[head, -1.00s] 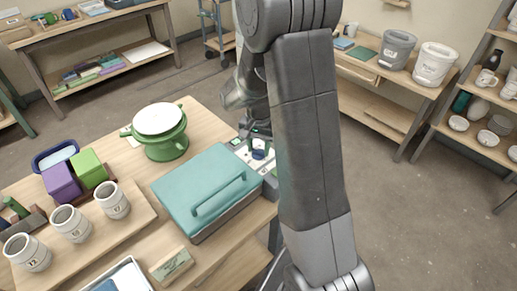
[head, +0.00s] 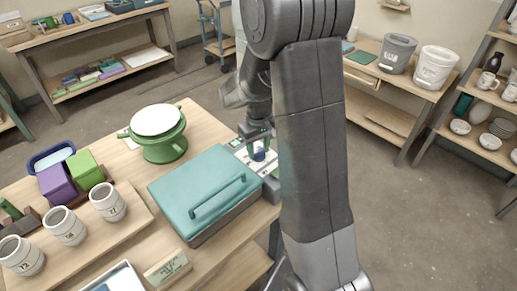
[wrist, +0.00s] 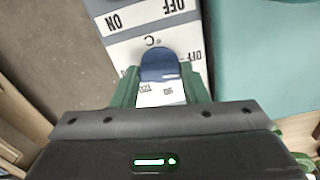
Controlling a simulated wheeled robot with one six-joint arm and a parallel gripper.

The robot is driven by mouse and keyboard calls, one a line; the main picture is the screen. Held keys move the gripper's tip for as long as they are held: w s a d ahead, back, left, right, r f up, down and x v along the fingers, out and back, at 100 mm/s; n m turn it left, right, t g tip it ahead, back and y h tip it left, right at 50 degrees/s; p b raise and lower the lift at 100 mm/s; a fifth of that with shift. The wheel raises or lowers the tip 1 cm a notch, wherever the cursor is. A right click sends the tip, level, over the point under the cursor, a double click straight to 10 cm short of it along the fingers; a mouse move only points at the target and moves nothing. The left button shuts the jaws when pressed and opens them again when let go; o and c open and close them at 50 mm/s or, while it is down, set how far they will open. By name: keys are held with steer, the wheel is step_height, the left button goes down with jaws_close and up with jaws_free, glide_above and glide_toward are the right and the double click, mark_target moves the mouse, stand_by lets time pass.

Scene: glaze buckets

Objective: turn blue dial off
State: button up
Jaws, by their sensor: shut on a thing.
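The blue dial (wrist: 158,65) sits on a white control panel (wrist: 130,45) and fills the space between my green fingers in the wrist view. In the head view the dial (head: 259,154) shows small at the panel, right of the teal-lidded kiln. My gripper (wrist: 160,82) is shut on the dial, one finger on each side. Black OFF, ON and °C marks and the numbers 90 and 120 show upside down around the dial. Its exact pointing direction is hard to tell.
The teal-lidded kiln (head: 203,192) with its handle stands close left of the panel. A green banding wheel (head: 160,137) with a white top stands behind it. Several numbered cups (head: 66,226) stand on a board at left. Open floor lies to the right.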

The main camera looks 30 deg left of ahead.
mark_target(259, 151)
steer(key=shift+n, duration=1.1)
steer(key=shift+r, duration=0.1)
steer(key=o, duration=1)
step_height(259, 151, up, 14)
steer(key=shift+f+b, duration=0.15)
steer(key=shift+b, duration=0.2)
steer(key=shift+f, duration=0.1)
step_height(259, 151, down, 14)
steer(key=shift+r, duration=0.15)
